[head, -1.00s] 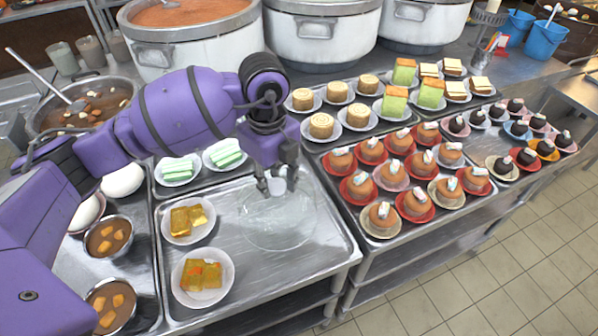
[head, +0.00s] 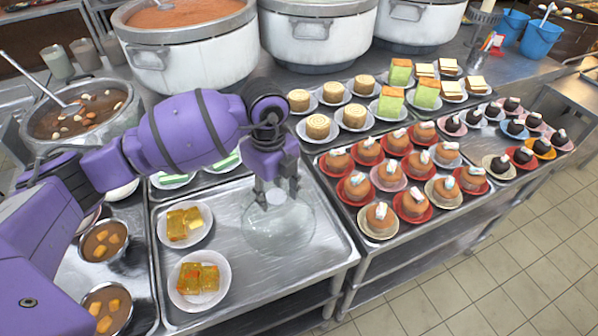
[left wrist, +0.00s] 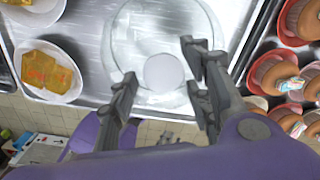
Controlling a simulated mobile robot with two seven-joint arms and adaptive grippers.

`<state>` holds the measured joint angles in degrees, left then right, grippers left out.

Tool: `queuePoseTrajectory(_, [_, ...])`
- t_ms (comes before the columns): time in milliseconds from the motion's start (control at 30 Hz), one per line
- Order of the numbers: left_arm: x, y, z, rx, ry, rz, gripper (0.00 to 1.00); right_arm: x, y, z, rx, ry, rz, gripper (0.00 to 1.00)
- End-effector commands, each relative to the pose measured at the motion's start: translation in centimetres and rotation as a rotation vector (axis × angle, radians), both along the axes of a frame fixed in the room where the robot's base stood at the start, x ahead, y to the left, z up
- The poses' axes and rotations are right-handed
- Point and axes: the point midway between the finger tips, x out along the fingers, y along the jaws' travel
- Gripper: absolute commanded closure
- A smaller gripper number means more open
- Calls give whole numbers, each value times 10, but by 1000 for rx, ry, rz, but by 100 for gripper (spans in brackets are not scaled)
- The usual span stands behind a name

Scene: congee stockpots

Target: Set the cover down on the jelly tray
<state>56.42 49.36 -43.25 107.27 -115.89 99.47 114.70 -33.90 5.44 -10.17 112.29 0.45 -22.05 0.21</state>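The clear round glass cover (head: 278,232) is on the bare right part of the steel jelly tray (head: 330,250), its pale knob (left wrist: 163,72) upward. It looks flat and seems to rest on the tray, clear of the plates. My left gripper (head: 277,200) is above the cover, pointing down. In the left wrist view its fingers (left wrist: 160,75) stand apart on either side of the knob with gaps showing, so it looks open. Two plates of yellow-orange jelly, a farther one (head: 184,224) and a nearer one (head: 198,279), sit on the tray's left part. My right gripper is out of view.
Plates of green-and-white cake (head: 175,180) lie behind the tray. Bowls of brown soup (head: 104,240) stand to the left. A tray of several brown cakes (head: 416,203) adjoins on the right. Large stockpots (head: 190,60) stand behind.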

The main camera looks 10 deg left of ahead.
Motion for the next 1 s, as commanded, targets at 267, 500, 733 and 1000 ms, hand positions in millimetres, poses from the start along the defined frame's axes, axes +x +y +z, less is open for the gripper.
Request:
queuePoseTrajectory(267, [-1,1,-1,0,2,1,50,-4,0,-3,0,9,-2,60])
queuePoseTrajectory(500, [1,0,23,0,-2,1,50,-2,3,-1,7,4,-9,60])
queuePoseTrajectory(733, [1,0,75,1,-4,1,50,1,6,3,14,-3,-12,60])
queuePoseTrajectory(1000, [0,0,116,0,0,1,50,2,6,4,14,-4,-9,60])
